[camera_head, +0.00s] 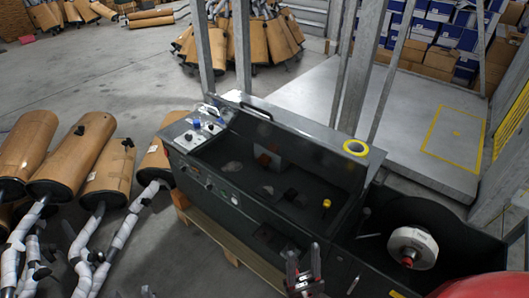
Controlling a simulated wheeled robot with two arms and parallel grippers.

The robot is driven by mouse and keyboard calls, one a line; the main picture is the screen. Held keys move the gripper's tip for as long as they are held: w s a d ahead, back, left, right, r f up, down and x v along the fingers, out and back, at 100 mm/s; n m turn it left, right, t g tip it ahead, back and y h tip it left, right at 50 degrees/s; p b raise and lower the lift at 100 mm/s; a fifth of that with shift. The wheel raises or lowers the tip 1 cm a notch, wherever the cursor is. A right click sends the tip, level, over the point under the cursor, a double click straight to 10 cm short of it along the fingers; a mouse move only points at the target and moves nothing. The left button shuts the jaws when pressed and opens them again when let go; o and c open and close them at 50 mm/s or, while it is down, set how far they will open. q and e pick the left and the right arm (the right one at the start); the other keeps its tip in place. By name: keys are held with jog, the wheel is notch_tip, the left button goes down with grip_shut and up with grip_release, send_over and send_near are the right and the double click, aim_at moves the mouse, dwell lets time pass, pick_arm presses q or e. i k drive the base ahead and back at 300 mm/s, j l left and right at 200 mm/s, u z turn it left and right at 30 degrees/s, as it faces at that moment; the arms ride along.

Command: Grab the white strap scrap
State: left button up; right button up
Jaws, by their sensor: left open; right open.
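A dark grey machine with an open bin (225,185) stands in the middle. A pale crumpled scrap (232,167) lies on the left of the bin floor; it may be the white strap scrap, but it is too small to be sure. A smaller greyish bit (267,190) lies nearer the front wall. My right gripper (303,262) shows at the bottom edge, in front of the machine, with its two red and grey fingers apart and empty. It is well short of the scraps. I cannot see my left gripper.
In the bin are a brown block (267,157) and a yellow-black item (326,206). Yellow tape (355,148) lies on the rim. A white reel (412,247) is at right. Wrapped mufflers (109,172) crowd the left. Metal posts (363,75) rise behind the machine.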

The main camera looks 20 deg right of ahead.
aim_at(266, 188)
jog(key=i+z, duration=0.35)
jog(key=i, duration=0.15)
jog(key=i+j+z, duration=0.15)
jog(key=i+z, duration=0.2)
jog(key=i+j, duration=0.05)
jog(key=i, duration=0.05)
